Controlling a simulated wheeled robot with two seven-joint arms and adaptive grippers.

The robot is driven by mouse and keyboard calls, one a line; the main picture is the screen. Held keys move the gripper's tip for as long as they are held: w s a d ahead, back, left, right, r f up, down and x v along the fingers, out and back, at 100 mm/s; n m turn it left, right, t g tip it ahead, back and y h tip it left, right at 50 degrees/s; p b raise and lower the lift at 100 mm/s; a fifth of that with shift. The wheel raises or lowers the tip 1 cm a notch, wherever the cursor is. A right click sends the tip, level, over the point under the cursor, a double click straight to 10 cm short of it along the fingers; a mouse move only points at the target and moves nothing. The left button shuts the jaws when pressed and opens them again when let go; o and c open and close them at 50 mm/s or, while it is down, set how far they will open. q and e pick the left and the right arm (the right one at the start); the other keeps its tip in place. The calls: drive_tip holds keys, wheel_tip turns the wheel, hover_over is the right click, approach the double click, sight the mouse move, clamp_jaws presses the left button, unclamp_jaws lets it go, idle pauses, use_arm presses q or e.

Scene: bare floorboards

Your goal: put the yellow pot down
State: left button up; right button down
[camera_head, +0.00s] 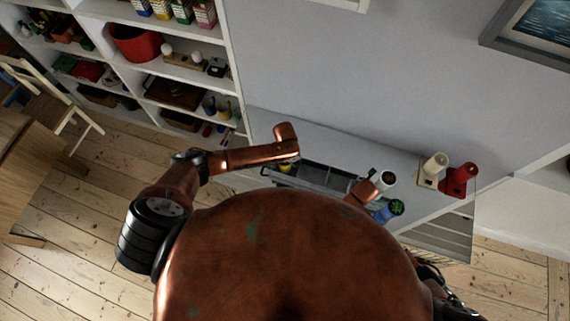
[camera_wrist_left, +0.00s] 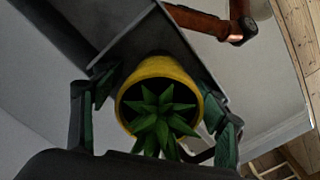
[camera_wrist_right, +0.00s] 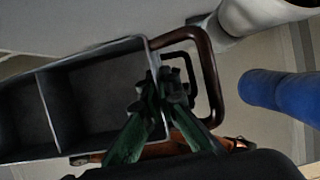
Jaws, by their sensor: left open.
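The yellow pot (camera_wrist_left: 160,70) with a spiky green plant (camera_wrist_left: 160,118) shows upright between the spread fingers of my left gripper (camera_wrist_left: 160,125). A bit of yellow also shows in the head view (camera_head: 286,168), at the left end of the grey divided tray (camera_head: 325,176). The pot is over or in the tray; its base is hidden. My right gripper (camera_wrist_right: 165,95) is at the tray's end wall, inside the loop of the brown handle (camera_wrist_right: 211,85). Its fingertips are close together; whether they pinch anything is unclear.
Right of the tray stand a white cup with dark contents (camera_head: 389,177) and a blue container (camera_head: 388,212). Farther right are a cream container (camera_head: 434,168) and a red container (camera_head: 461,179). Shelves (camera_head: 226,70) stand at the back left. Two tray compartments (camera_wrist_right: 95,90) look empty.

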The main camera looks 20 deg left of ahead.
use_arm(q)
wheel_tip(320, 180, up, 12)
drive_tip(key=shift+f, duration=0.25)
use_arm(e)
drive_tip(key=c, duration=2.7)
unclamp_jaws()
drive_tip(key=o, duration=0.6)
drive_tip(key=shift+r, duration=0.15)
